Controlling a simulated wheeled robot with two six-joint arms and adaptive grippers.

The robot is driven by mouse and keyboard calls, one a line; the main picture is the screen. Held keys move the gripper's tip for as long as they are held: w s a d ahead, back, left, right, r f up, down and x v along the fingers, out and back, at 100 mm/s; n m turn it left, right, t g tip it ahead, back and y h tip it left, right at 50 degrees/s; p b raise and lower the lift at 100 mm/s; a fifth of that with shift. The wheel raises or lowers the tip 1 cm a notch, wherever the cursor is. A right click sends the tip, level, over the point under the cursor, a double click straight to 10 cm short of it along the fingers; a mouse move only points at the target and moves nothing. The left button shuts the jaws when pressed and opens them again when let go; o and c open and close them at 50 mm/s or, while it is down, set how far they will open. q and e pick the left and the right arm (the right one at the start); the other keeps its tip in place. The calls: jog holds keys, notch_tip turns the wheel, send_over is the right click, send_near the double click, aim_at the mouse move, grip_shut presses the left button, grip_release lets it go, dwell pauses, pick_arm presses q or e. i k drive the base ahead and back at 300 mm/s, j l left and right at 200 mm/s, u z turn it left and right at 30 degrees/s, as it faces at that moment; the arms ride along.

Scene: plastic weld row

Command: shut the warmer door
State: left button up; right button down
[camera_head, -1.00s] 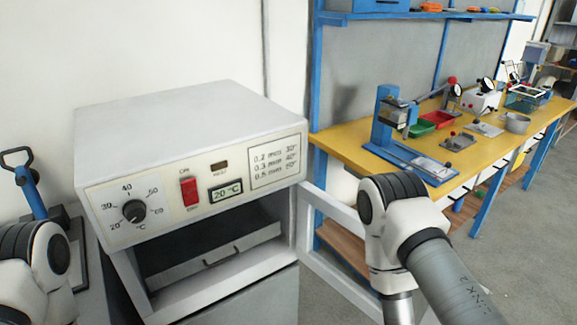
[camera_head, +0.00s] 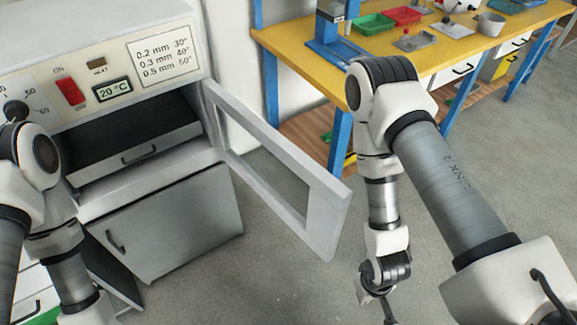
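The warmer (camera_head: 100,45) is a white cabinet at the left, with a dial, a red switch and a display reading 20 °C. Its door (camera_head: 328,215) is a white frame with a window, hinged at the right of the opening and swung wide open toward the front right. A dark tray with a handle (camera_head: 139,155) sits inside the opening. My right gripper (camera_head: 388,308) is low at the bottom edge, right of the door's free end and apart from it; its fingers are mostly cut off. My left arm hangs at the left, its gripper out of frame.
A grey cupboard (camera_head: 180,220) stands under the warmer. A yellow workbench (camera_head: 420,65) with blue legs, green and red bins and a press stands behind at the right. Grey floor (camera_head: 300,285) is clear between the door and my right arm.

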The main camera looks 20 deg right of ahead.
aim_at(329, 200)
jog(key=i+l+u, duration=0.15)
jog(key=l+u, duration=0.35)
jog(key=l, duration=0.3)
jog(key=l+u, duration=0.5)
jog(key=l, duration=0.3)
jog(key=k+l+u, duration=0.15)
jog(key=l+u, duration=0.35)
jog(key=l, duration=0.25)
